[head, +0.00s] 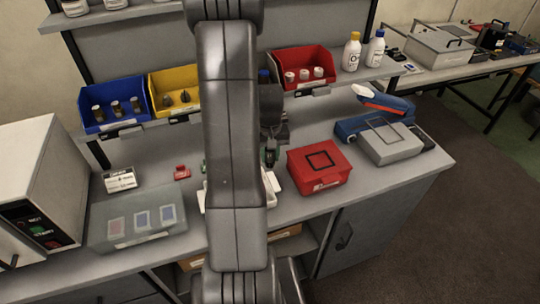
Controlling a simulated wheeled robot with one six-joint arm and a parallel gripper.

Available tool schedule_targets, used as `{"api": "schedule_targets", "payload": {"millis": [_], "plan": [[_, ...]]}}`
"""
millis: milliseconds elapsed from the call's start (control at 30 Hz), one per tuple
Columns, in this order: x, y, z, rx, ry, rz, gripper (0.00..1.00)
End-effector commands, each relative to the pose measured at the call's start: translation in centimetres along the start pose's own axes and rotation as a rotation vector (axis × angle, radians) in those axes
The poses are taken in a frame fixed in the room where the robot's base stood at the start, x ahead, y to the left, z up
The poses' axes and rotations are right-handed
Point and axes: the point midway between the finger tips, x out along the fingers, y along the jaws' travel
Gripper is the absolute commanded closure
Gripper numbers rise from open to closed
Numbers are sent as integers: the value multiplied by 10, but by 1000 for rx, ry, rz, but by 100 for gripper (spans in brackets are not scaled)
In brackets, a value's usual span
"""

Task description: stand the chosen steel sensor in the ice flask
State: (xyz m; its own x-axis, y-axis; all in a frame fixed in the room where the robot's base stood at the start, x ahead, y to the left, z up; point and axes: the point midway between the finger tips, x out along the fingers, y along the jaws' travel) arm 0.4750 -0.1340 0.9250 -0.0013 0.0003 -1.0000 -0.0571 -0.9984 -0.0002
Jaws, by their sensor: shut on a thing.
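My gripper (270,150) shows only in part at the right edge of my own arm, above the middle of the bench. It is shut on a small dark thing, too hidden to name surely. Short steel-grey cylinders with dark blue bands (117,108) stand in the blue bin (97,127) on the shelf. Darker small pieces (168,101) are in the yellow bin (158,83). Several pale-topped cylinders (304,74) stand in the red bin (290,56). I cannot make out the ice flask; my arm covers the middle of the bench.
A red box (318,181) stands right of my gripper. A white tray (282,182) is partly behind my arm. A translucent case (110,236), a label stand (120,180) and a grey machine (35,165) are at left.

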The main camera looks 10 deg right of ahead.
Motion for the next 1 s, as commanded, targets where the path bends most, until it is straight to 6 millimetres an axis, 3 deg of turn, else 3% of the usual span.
{"api": "schedule_targets", "payload": {"millis": [467, 500, 600, 1000], "plan": [[14, 0, 0, 0, 1, 0, 98], [14, 0, 0, 0, 1, 0, 70], [13, 0, 0, 0, 1, 0, 50], [7, 0, 0, 0, 2, 0, 50]]}}
